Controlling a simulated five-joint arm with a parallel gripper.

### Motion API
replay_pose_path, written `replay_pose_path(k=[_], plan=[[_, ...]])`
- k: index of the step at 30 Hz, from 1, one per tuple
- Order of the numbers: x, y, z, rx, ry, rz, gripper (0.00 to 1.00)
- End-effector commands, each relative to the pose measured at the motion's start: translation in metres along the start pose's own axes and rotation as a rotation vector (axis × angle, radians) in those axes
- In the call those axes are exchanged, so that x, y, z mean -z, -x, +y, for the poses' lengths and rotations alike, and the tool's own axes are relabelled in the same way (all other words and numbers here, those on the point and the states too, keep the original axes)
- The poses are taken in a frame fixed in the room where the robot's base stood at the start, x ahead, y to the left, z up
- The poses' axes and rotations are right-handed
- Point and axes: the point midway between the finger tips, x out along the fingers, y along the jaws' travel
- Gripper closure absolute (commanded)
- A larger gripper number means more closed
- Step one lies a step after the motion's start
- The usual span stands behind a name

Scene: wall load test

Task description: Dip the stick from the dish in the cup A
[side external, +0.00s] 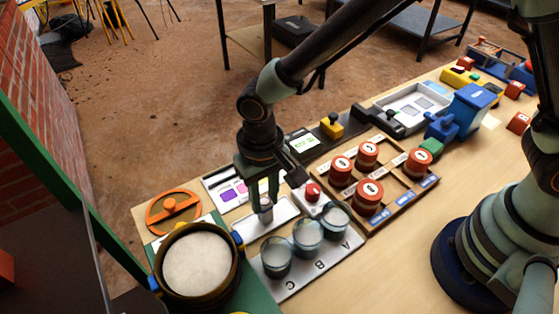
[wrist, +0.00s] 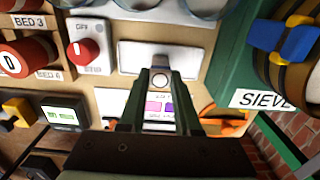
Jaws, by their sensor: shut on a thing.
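My gripper (side external: 264,206) points down over the white dish (side external: 280,214) and is shut on a small pale grey piece, which I take to be the stick (side external: 267,214). In the wrist view the fingertips (wrist: 160,77) close on its rounded end at the edge of the white dish (wrist: 190,60). The rest of the stick is hard to make out. The clear cup A (side external: 336,219) stands upright to the right of my gripper, on a grey holder (side external: 291,284) lettered A, B and C. My gripper is apart from the cup.
Cup B (side external: 308,238) and cup C (side external: 276,257) stand beside cup A. A box with a red knob (side external: 313,191) sits just behind cup A. A round sieve (side external: 197,262) is at front left. A wooden tray with numbered red-topped weights (side external: 368,197) lies to the right.

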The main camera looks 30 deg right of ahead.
Motion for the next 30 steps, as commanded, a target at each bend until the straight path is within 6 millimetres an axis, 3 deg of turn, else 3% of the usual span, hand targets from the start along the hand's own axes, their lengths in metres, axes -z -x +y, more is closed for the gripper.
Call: replay_pose_path(k=[10, 30], plan=[[0.000, 0.002, 0.000, 0.001, 0.000, 0.001, 0.99], [0.001, 0.039, -0.001, 0.002, 0.000, 0.002, 0.99]])
